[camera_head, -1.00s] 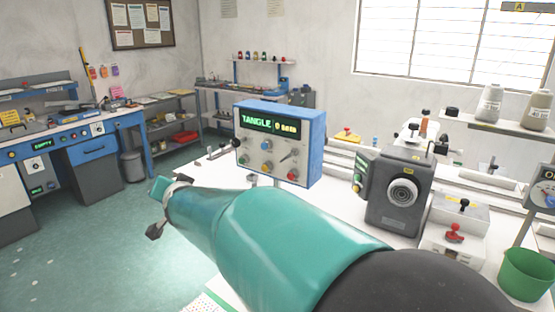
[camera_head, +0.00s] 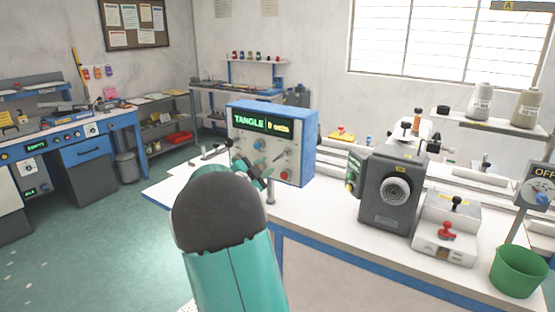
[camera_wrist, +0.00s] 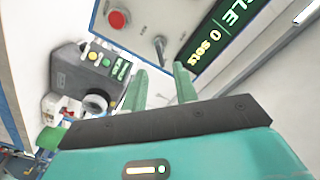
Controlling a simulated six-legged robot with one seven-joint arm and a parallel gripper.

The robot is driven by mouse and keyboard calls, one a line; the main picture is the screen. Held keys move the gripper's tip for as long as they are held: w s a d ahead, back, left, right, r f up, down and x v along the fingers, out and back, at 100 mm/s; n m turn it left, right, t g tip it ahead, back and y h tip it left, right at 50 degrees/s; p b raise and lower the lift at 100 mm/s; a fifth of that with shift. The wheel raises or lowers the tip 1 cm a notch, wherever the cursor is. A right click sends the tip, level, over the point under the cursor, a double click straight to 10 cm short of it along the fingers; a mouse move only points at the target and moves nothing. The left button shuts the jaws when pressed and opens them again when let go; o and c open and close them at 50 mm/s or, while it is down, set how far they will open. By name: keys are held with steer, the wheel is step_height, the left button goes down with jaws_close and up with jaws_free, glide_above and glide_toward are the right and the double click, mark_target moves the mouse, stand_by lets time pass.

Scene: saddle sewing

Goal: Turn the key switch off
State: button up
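A blue-cased control box (camera_head: 275,109) stands on the white bench, its lit display reading TANGLE. A slim silver lever on its face, which looks like the key switch, shows in the wrist view (camera_wrist: 159,44) beside a red button (camera_wrist: 117,18). My gripper (camera_head: 257,172) is in front of the lower part of the panel, partly hidden by my arm in the head view. In the wrist view its two green fingers (camera_wrist: 160,72) stand apart with nothing between them. The lever lies just beyond the fingertips, roughly in line with the gap; I see no contact.
A dark grey machine (camera_head: 389,218) stands right of the box, with a white unit with a red knob (camera_head: 446,231) next to it.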

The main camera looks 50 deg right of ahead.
mark_target(276, 159)
steer(key=d, duration=0.8)
steer(key=shift+w+d, duration=0.1)
steer(key=shift+w, duration=0.3)
jaws_close()
